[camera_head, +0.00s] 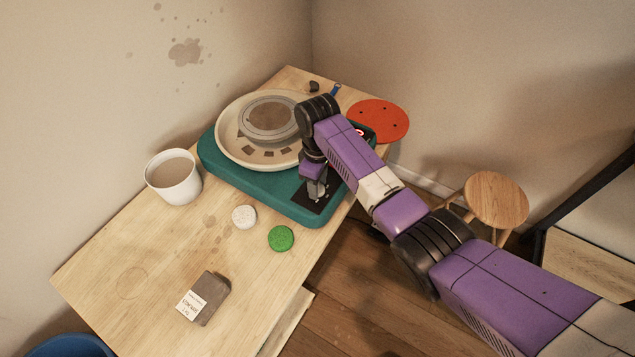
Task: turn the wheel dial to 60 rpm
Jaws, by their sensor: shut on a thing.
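The pottery wheel is a teal box (262,184) on the wooden table, with a cream splash pan (229,131) and a grey round wheel head (268,119) on top. A black control panel (305,203) lies at its front right corner. My gripper (316,194) points down onto this panel from above, at the end of my purple arm. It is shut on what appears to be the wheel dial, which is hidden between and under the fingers. The dial's pointer and the rpm marks are too small or covered to read.
A white cup (173,182) of brownish liquid stands left of the wheel. A white disc (243,217), a green disc (281,238) and a labelled grey block (204,298) lie on the table. A red-orange disc (378,120) is behind my arm. A stool (496,199) stands at right.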

